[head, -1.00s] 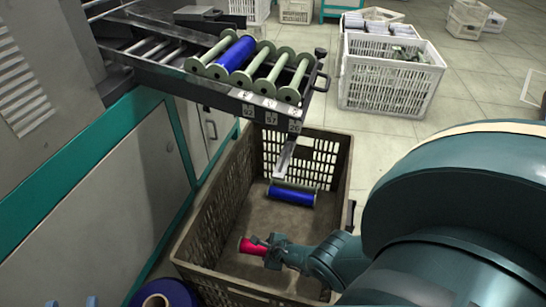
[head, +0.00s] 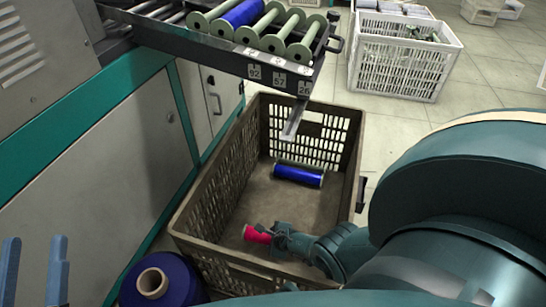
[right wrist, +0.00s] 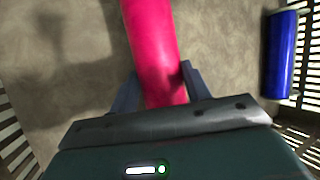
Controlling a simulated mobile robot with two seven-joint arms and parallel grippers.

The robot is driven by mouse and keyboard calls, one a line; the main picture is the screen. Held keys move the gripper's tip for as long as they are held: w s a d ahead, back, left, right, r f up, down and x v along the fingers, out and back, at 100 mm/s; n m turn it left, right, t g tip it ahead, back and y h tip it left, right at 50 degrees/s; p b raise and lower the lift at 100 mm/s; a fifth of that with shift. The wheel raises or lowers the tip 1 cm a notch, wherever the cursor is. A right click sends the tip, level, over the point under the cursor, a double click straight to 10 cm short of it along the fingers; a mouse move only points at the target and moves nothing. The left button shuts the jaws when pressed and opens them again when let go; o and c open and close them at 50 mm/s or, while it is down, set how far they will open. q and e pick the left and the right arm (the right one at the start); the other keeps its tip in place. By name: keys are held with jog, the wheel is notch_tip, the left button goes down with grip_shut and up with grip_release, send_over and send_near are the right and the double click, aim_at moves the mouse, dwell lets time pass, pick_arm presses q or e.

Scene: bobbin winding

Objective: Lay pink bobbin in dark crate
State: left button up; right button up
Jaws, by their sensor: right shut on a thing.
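The pink bobbin (head: 256,235) is inside the dark crate (head: 190,242), near its front end. My right gripper (head: 273,238) reaches into the crate and is shut on the bobbin. In the right wrist view the bobbin (right wrist: 150,45) runs up from between the fingers, over the crate's brown floor. I cannot tell whether it touches the floor. My left gripper (head: 34,270) is at the lower left, outside the crate, with its two blue fingers apart and nothing between them.
A blue bobbin (head: 299,174) lies at the crate's far end. A rack (head: 230,56) with several green bobbins and a blue one overhangs that end. A large dark blue spool (head: 180,285) stands left of the crate. A white crate (head: 400,68) stands behind.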

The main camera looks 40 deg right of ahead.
pick_arm(q)
jog(key=shift+w+r+m+h+b, duration=0.1)
jog(key=shift+r+m+h+b, duration=0.2)
jog(key=shift+m+b, duration=0.1)
pick_arm(e)
jog(key=shift+f, duration=0.45)
pick_arm(q)
jog(key=shift+a, duration=0.1)
pick_arm(e)
jog(key=shift+f, duration=0.1)
jog(key=o, duration=1.1)
pick_arm(q)
jog(key=shift+r+m+t+h, duration=0.3)
jog(key=shift+r+h, duration=0.1)
jog(key=shift+r, duration=0.1)
